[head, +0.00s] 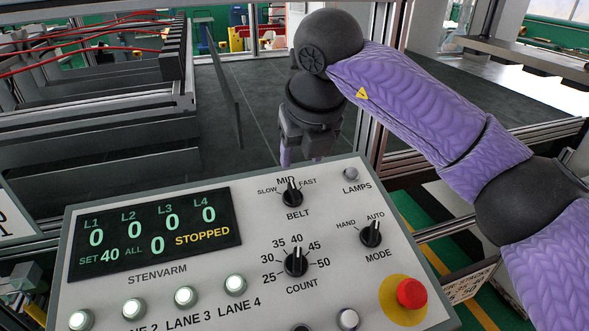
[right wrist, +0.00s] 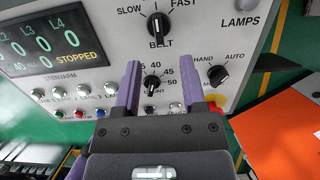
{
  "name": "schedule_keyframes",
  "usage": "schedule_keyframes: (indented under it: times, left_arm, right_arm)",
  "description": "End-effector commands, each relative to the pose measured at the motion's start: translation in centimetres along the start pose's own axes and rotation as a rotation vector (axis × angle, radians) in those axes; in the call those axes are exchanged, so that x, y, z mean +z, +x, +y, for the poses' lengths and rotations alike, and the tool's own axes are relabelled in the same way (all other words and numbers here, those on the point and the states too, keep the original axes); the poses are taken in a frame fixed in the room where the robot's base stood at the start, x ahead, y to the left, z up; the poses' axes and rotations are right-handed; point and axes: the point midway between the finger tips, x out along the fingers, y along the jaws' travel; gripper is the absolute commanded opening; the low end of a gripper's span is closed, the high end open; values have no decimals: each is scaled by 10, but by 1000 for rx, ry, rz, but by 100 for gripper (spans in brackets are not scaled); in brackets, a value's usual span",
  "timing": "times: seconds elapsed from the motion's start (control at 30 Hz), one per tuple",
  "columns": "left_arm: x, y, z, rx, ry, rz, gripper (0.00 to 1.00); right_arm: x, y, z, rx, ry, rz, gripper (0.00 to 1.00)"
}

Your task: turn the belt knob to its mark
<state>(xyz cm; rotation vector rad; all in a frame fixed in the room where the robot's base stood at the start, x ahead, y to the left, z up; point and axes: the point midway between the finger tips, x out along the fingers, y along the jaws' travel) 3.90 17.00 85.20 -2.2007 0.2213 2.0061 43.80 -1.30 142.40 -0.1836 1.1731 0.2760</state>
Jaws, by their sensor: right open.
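The belt knob (head: 292,193) is a black knob with a white pointer line, high on the grey control panel (head: 255,275). SLOW, MID and FAST are printed around it, and its line points up, about at MID. It also shows at the top of the right wrist view (right wrist: 158,27), where MID is cut off. My right gripper (head: 302,158) hangs at the panel's far edge, its fingertips partly hidden there. In the right wrist view its two purple fingers (right wrist: 162,70) are apart, with nothing held; the belt knob appears beyond their tips, untouched. My left gripper is out of view.
The count knob (head: 296,262) and mode knob (head: 370,234) sit near the belt knob. A red mushroom button (head: 411,293) is at the panel's lower right. The display (head: 155,235) reads STOPPED. An orange sheet-like thing (right wrist: 282,125) lies right of my gripper in the wrist view.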

Motion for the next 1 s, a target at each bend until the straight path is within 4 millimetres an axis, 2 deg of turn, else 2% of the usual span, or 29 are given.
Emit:
schedule_keyframes:
  times: [0.3,0.4,0.5,0.7,0.73,0.77,0.97,1.0]
  left_arm:
    - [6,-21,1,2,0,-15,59]
    - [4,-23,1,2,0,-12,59]
    - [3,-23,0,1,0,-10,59]
    - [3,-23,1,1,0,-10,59]
    - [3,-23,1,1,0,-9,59]
    - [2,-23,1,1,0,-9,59]
    - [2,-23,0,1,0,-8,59]
    - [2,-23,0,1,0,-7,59]
  right_arm:
    - [0,69,1,1,0,4,53]
    - [0,83,0,1,-1,3,53]
    - [0,90,0,1,-1,1,53]
    - [0,92,0,1,-2,0,53]
    - [0,91,0,1,-2,0,51]
    - [0,91,0,1,-2,0,44]
    - [0,91,0,1,-2,0,2]
    - [0,91,0,1,-2,0,0]
